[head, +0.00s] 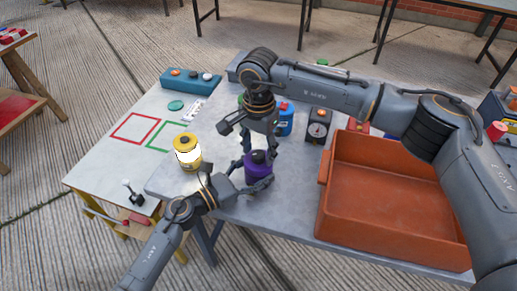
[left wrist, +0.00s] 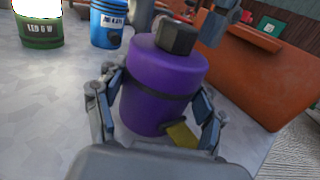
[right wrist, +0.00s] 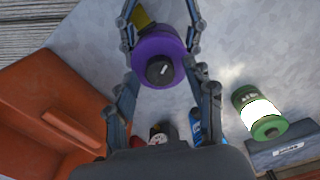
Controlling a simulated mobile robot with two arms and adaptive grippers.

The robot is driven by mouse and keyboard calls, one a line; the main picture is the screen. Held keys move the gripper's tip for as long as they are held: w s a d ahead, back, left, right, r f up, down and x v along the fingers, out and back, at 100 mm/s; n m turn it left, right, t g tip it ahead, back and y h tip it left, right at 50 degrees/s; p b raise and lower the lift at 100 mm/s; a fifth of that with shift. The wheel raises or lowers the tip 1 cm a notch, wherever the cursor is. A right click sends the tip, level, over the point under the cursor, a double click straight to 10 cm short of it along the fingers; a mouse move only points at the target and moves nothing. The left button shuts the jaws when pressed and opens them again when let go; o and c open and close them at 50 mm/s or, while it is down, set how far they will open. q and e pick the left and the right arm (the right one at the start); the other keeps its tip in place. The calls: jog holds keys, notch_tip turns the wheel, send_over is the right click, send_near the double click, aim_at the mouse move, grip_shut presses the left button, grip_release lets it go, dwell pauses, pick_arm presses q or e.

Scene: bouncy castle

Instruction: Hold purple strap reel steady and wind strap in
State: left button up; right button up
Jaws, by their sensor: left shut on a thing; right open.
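The purple strap reel (head: 258,166) stands on the grey table near its front edge. It is a purple cylinder with a dark hexagonal knob on top, and it also shows in the left wrist view (left wrist: 160,85) and the right wrist view (right wrist: 160,57). A short yellowish strap end (left wrist: 182,135) sticks out low on its side. My left gripper (left wrist: 160,112) is shut around the reel's body from the front. My right gripper (right wrist: 162,40) is open above the reel, its fingers on either side of the knob and apart from it.
A large orange bin (head: 395,190) stands right of the reel. A yellow lantern-like can (head: 187,151) stands to the left. A blue can (head: 285,119) and a dark box with a dial (head: 318,125) stand behind. Red and green outlined squares (head: 134,128) mark the left tabletop.

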jog(key=shift+f, duration=0.15)
grip_shut()
dwell(0.4)
jog(key=m, duration=0.4)
jog(key=shift+m, duration=0.4)
jog(key=m, duration=0.4)
jog(key=shift+m, duration=0.3)
jog(key=m, duration=0.4)
jog(key=shift+m, duration=2.2)
